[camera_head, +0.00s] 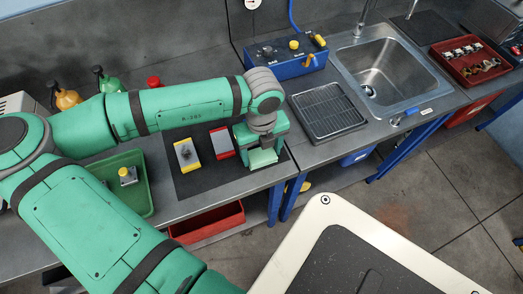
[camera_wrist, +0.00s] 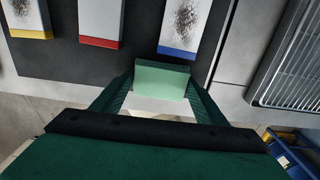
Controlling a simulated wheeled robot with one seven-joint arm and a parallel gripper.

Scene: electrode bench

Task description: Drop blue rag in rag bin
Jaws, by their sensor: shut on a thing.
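My gripper (camera_head: 265,150) is over the right end of the dark mat (camera_head: 205,177). In the wrist view its two dark green fingers (camera_wrist: 160,95) close in on a pale green, flat-faced piece (camera_wrist: 160,72). This piece also shows low at the gripper in the head view (camera_head: 263,158). It looks pale green, not blue, and I cannot tell whether it is a rag. No plainly blue rag is visible. A blue box (camera_head: 355,157) stands under the bench, and a red bin (camera_head: 208,222) is below the mat's bench; which is the rag bin is not clear.
On the mat lie a yellow-edged pad (camera_head: 187,154), a red-edged pad (camera_head: 221,142) and a smudged blue-edged pad (camera_wrist: 178,28), just beyond the fingertips. A wire rack tray (camera_head: 328,109) and a sink (camera_head: 385,75) are to the right. A green tray (camera_head: 143,196) is left.

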